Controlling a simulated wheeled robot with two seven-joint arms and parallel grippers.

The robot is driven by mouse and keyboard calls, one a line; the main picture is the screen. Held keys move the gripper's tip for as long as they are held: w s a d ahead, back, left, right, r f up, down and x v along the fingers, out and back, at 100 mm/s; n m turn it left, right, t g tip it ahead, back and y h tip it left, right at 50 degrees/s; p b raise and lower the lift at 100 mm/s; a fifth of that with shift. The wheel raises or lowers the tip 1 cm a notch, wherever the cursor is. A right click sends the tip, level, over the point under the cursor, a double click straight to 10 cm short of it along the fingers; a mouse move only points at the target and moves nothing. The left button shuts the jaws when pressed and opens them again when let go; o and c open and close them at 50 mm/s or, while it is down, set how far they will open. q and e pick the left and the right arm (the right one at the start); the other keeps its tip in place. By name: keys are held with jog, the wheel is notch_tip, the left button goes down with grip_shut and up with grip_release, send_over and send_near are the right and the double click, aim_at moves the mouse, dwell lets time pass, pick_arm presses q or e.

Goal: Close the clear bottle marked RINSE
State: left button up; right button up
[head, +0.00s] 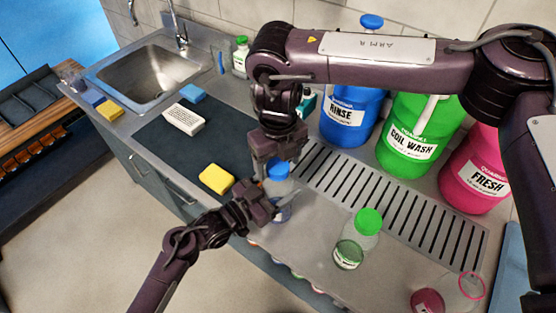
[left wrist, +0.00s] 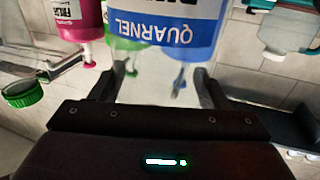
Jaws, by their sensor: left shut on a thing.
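A clear bottle (head: 283,196) with blue liquid stands at the worktop's front, left of the slotted drain. A blue cap (head: 278,169) is at its top; I cannot tell whether it is seated or just held there. My left gripper (head: 262,203) is shut on the bottle's side from the left. In the left wrist view its fingers (left wrist: 155,92) flank a pale, see-through shape. My right gripper (head: 277,158) points down right at the blue cap; its fingertips are partly hidden, so its grip on the cap is unclear.
A green-capped bottle (head: 357,240) stands to the right. Large blue RINSE (head: 350,112), green COIL WASH (head: 412,135) and pink FRESH (head: 476,175) jugs line the wall. A yellow sponge (head: 216,179) lies left. A pink-ringed clear vessel (head: 472,286) is at front right.

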aim_at(265, 194)
notch_tip(265, 194, up, 12)
dwell(0.6)
pick_arm(q)
jog(key=o, duration=1.9)
jog(key=shift+o, duration=0.2)
jog(key=shift+s+a+f, duration=0.15)
jog(key=shift+s+a, duration=0.05)
jog(key=shift+a, duration=0.05)
jog(key=b+v, duration=0.2)
jog(key=v, duration=0.5)
jog(key=shift+a, duration=0.1)
pick_arm(e)
notch_tip(265, 194, down, 2)
jog(key=shift+f, duration=0.2)
